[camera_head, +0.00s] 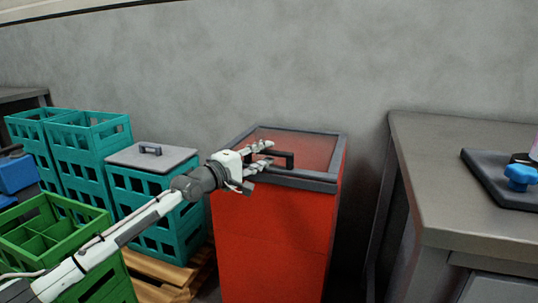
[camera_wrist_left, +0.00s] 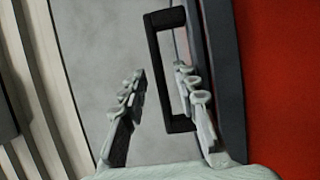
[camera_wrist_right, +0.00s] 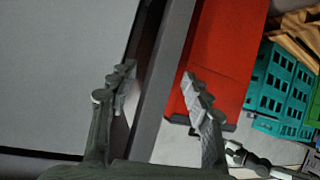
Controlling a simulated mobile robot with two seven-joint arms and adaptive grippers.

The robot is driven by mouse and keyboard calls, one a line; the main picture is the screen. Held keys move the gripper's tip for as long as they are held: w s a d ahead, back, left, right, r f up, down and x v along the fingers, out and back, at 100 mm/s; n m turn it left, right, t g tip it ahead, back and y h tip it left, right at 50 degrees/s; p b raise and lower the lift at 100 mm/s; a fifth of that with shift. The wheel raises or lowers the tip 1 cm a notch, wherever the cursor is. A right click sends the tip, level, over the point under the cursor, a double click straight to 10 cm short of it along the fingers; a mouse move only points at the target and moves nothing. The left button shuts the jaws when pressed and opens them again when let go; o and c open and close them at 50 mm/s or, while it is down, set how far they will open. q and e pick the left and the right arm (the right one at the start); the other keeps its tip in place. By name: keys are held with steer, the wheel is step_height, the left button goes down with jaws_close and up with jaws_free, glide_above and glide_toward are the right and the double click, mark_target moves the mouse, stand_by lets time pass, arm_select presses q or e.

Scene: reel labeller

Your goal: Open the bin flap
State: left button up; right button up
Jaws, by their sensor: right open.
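The red bin (camera_head: 270,245) stands against the wall in the head view. Its flap (camera_head: 305,147) lies flat on top inside a dark grey frame. A black bar handle (camera_head: 285,158) stands up from the flap. My left gripper (camera_head: 262,157) is at the handle, over the flap. In the left wrist view the handle (camera_wrist_left: 155,65) runs between the spread fingers of my left gripper (camera_wrist_left: 160,85); I see no closed grip, and contact is unclear. My right gripper (camera_wrist_right: 158,88) shows only in its own wrist view, open and empty, with the red bin (camera_wrist_right: 225,45) beyond it.
Teal crates (camera_head: 85,150) and a green crate (camera_head: 45,225) stand left of the bin, by a wooden pallet (camera_head: 170,275). A grey lid with a handle (camera_head: 150,158) tops one crate. A metal worktop (camera_head: 440,150) stands to the right, bearing a dark tray (camera_head: 490,175).

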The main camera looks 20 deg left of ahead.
arm_select(q)
steer(key=shift+x, duration=0.95)
steer(key=shift+c, duration=0.6)
jaws_close()
